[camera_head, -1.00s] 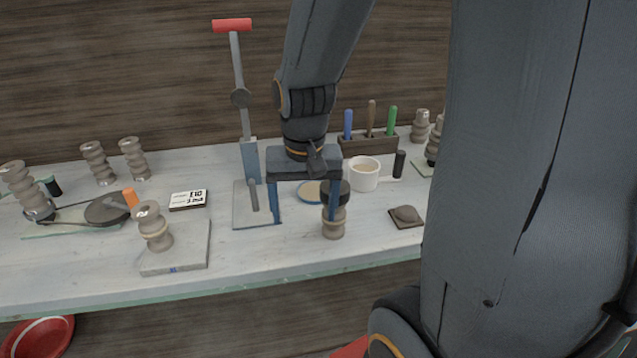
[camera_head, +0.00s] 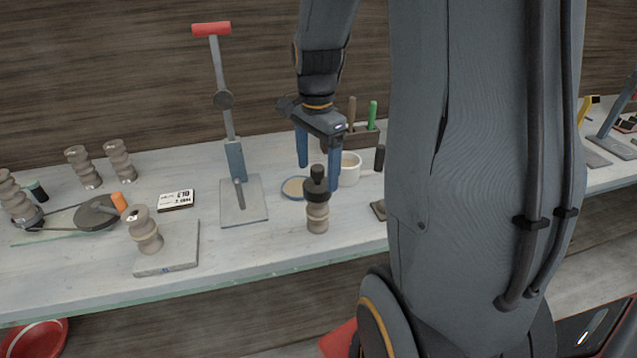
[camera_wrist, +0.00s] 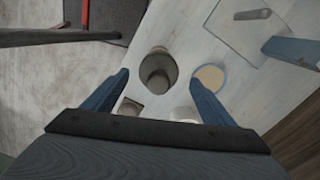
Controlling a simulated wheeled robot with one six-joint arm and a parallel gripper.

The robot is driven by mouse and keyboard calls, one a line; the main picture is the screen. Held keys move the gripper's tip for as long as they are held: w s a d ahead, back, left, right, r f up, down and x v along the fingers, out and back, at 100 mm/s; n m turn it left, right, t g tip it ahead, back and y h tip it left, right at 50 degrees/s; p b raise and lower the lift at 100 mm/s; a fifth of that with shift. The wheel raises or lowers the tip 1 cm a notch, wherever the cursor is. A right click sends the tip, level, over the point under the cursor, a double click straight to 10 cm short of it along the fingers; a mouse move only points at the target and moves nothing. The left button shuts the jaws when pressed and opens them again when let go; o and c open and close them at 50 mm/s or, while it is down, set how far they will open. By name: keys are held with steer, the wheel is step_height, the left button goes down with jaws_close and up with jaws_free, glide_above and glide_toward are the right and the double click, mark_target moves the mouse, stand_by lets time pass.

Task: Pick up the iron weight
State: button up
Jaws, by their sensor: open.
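The iron weight (camera_head: 316,190) is a dark, round piece with a knob on top. It sits upright on a short ribbed clay-coloured stack (camera_head: 318,217) near the front of the table. In the wrist view the weight (camera_wrist: 158,71) shows from above as a dark round shape, between and slightly past the fingertips. My gripper (camera_head: 319,177) is open, with its blue fingers pointing down close to the weight. In the head view the fingers show on either side of the knob and seem a little behind it. I see no contact; the gripper (camera_wrist: 160,78) holds nothing.
A white mug (camera_head: 350,170) and a round tan disc (camera_head: 294,188) stand close behind the weight. A red-handled lever press (camera_head: 233,155) stands to the left. A slab with a ribbed piece (camera_head: 170,254) lies further left. A tool rack (camera_head: 362,140) is behind.

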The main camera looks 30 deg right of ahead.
mark_target(318, 178)
steer(key=shift+s+f+p, duration=0.15)
steer(key=shift+f+p, duration=0.2)
steer(key=shift+f, duration=1.2)
jaws_close()
